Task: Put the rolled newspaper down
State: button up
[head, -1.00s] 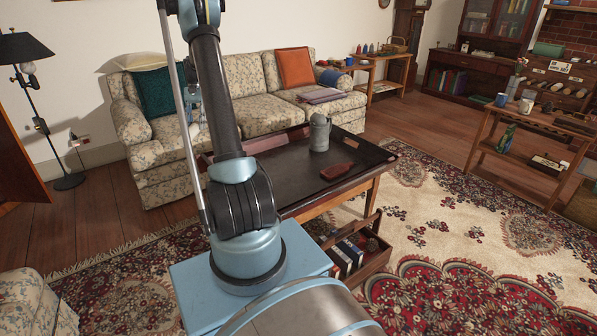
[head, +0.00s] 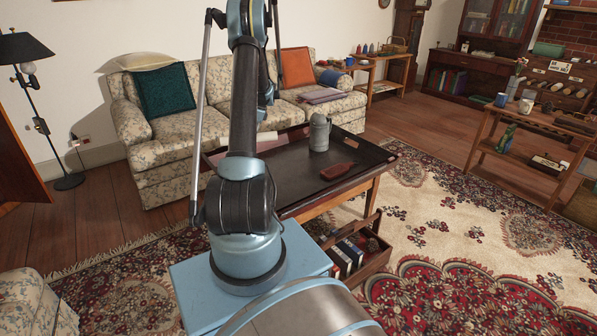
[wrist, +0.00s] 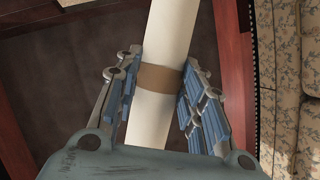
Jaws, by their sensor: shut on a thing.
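The rolled newspaper (wrist: 170,40) is a pale roll with a brown band around its middle. In the wrist view it runs between the fingers of my gripper (wrist: 162,78), which is shut on it at the band. In the head view a pale end of the roll (head: 267,136) shows beside my arm, which hides the gripper. Below the roll in the wrist view is the dark tray-topped table (wrist: 100,65) with its red-brown rim. The same table (head: 290,172) stands beyond my base in the head view. I cannot tell whether the roll touches the tray.
A grey metal jug (head: 319,134) and a dark red object (head: 337,171) stand on the tray's right part. The floral sofa (head: 215,95) stands close behind the table. The tray's front middle looks clear.

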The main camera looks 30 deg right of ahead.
jog(key=s+d+f+m, duration=0.1)
jog(key=d+m, duration=0.1)
jog(key=d, duration=0.2)
jog(key=s+d+f+m+t+h, duration=0.1)
jog(key=d+f+m, duration=0.1)
jog(key=d, duration=0.2)
jog(key=s+d+f+m+t, duration=0.1)
jog(key=s+d+m, duration=0.1)
jog(key=d+m, duration=0.1)
jog(key=shift+d+f+h, duration=0.35)
jog(key=shift+d+h, duration=0.05)
jog(key=s+d+f+m+t+h, duration=0.1)
jog(key=s+d+f+m, duration=0.15)
jog(key=d, duration=0.25)
jog(key=s+d+f+m+h, duration=0.1)
jog(key=s+d+m, duration=0.2)
jog(key=d+m, duration=0.15)
send_near(295, 168)
jog(key=shift+n, duration=0.3)
jog(key=x, duration=0.5)
jog(key=shift+a+f, duration=0.1)
jog(key=shift+f, duration=0.15)
jog(key=o, duration=1.1)
jog(key=shift+o, duration=0.2)
